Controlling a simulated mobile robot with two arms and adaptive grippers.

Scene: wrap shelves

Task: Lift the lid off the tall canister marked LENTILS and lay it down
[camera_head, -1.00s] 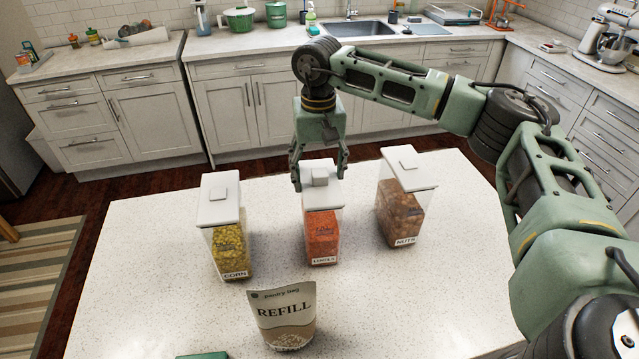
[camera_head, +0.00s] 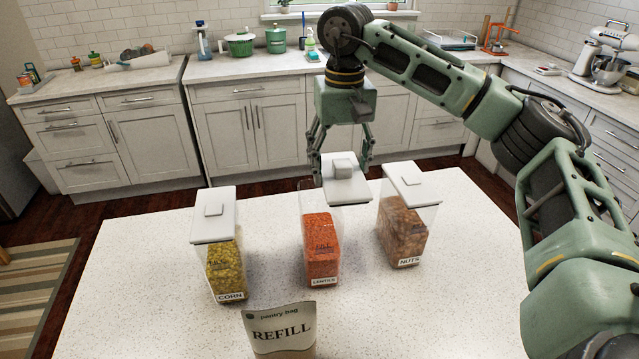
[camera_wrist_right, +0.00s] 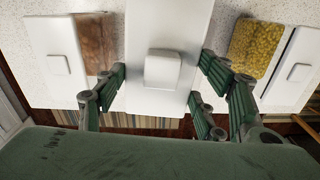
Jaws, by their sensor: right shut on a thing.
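The LENTILS canister (camera_head: 321,245) stands upright on the counter, clear-walled with red lentils inside. Its white lid (camera_head: 350,192) is up off it and shifted to the right, slightly above the rim. My right gripper (camera_head: 342,170) is shut on the lid, its fingers reaching down at both sides. In the right wrist view the lid (camera_wrist_right: 150,22), with its square raised knob (camera_wrist_right: 162,69), lies between the two pairs of green fingers. The fingertips' contact is partly hidden. My left gripper is not in view.
The CORN canister (camera_head: 225,270) stands to the left and the NUTS canister (camera_head: 402,235) close to the right, both lidded. A REFILL bag (camera_head: 283,334) stands in front. The speckled counter (camera_head: 140,275) is bare at left and at right.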

